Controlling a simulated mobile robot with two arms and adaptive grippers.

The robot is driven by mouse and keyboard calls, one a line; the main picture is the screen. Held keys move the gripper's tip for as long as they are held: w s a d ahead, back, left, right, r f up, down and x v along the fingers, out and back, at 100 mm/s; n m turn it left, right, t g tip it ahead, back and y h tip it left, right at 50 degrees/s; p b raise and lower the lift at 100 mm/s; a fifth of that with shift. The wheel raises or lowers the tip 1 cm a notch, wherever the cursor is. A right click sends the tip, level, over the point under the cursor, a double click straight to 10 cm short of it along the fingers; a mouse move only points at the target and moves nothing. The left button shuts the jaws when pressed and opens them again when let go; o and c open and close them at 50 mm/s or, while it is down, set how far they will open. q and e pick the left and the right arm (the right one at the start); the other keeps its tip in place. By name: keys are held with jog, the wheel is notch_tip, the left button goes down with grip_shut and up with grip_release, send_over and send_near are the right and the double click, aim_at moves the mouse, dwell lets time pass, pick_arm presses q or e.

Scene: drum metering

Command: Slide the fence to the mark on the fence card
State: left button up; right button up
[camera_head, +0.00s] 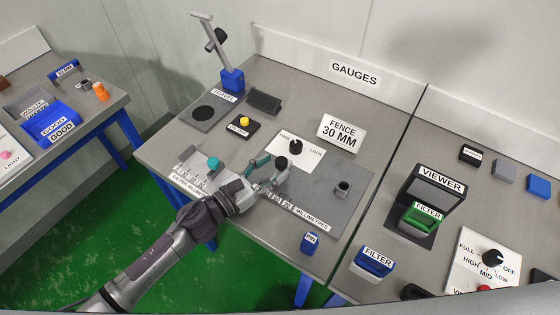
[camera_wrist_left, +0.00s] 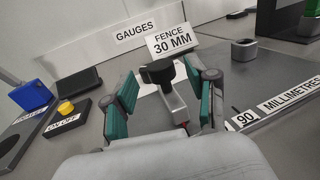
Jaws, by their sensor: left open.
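The fence card (camera_head: 342,131) reads "FENCE 30 MM"; it also stands at the back in the left wrist view (camera_wrist_left: 172,42). My left gripper (camera_head: 266,175) is open over the grey gauge plate (camera_head: 335,205). In the left wrist view, its green-padded fingers (camera_wrist_left: 165,100) stand on either side of a narrow grey block (camera_wrist_left: 174,104), apparently the fence, with a small red mark at its near end. I cannot tell whether the pads touch it. A black knob (camera_head: 295,147) sits on a white card marked "LOCK". The millimetre scale (camera_head: 311,219) is partly hidden by my gripper.
A grey block with a hole (camera_head: 342,188) stands on the plate's right. A blue pin holder (camera_head: 310,242) is near the front edge. A yellow button (camera_head: 244,121) and a blue-based stand (camera_head: 232,79) are behind left. The viewer (camera_head: 435,188) stands right.

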pick_arm(q)
jog(key=v, duration=0.9)
